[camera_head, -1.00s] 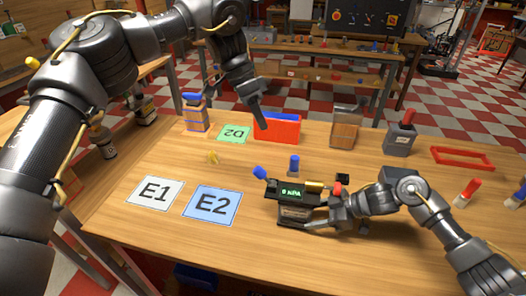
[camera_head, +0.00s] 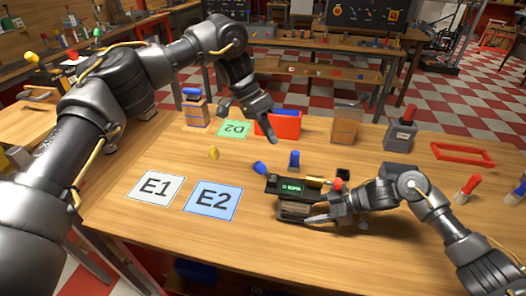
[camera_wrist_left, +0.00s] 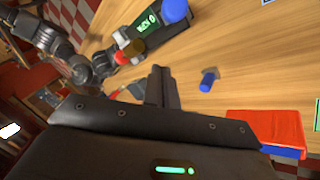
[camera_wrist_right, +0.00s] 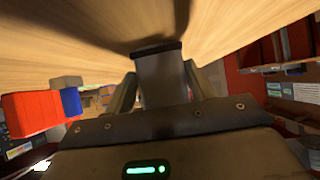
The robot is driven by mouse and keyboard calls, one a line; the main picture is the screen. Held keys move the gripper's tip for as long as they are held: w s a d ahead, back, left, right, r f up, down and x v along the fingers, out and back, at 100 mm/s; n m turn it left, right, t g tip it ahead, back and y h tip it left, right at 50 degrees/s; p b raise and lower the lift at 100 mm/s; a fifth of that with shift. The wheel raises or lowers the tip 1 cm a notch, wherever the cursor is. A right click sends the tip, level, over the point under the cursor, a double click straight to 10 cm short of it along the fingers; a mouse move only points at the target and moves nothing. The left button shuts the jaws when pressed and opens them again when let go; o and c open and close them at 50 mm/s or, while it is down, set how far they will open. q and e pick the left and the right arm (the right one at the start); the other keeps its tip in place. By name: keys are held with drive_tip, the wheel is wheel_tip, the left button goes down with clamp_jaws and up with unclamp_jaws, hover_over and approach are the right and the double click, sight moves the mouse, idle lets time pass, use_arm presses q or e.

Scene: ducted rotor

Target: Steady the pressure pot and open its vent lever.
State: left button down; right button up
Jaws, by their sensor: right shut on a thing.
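The pressure pot (camera_head: 296,211) stands on the wooden table, with a dark top and a green-lit display (camera_head: 291,188). A blue-tipped lever (camera_head: 260,168) sticks out at its upper left, and a red knob (camera_head: 338,184) sits at its right. My right gripper (camera_head: 312,214) is shut on the pot from the right; in the right wrist view a grey block (camera_wrist_right: 162,76) is between the fingers. My left gripper (camera_head: 272,138) hangs empty above and behind the pot, apart from the lever. Its fingers (camera_wrist_left: 162,88) are together in the left wrist view, where the blue tip (camera_wrist_left: 175,10) shows.
A small blue-topped piece (camera_head: 294,160) stands just behind the pot. A red bin (camera_head: 284,126) is beyond it, below my left gripper. Cards E1 (camera_head: 155,187) and E2 (camera_head: 213,201) lie left of the pot. The table's front is clear.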

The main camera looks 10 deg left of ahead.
sight(265, 172)
use_arm(q)
drive_tip(key=shift+s+a+f, duration=0.25)
drive_tip(key=shift+s+f, duration=0.55)
drive_tip(key=shift+f, duration=0.15)
drive_tip(key=shift+s+a+f, duration=0.25)
drive_tip(key=shift+s+f, duration=0.55)
drive_tip(key=shift+f, duration=0.1)
use_arm(e)
drive_tip(key=shift+d, duration=0.1)
use_arm(q)
drive_tip(key=shift+s+a+f+h, duration=0.2)
drive_tip(key=shift+a+h, duration=0.15)
drive_tip(key=shift+h, duration=0.25)
drive_tip(key=shift+s+a+f+h, duration=0.2)
drive_tip(key=shift+a+h, duration=0.1)
drive_tip(key=shift+h, duration=0.3)
drive_tip(key=shift+d, duration=0.15)
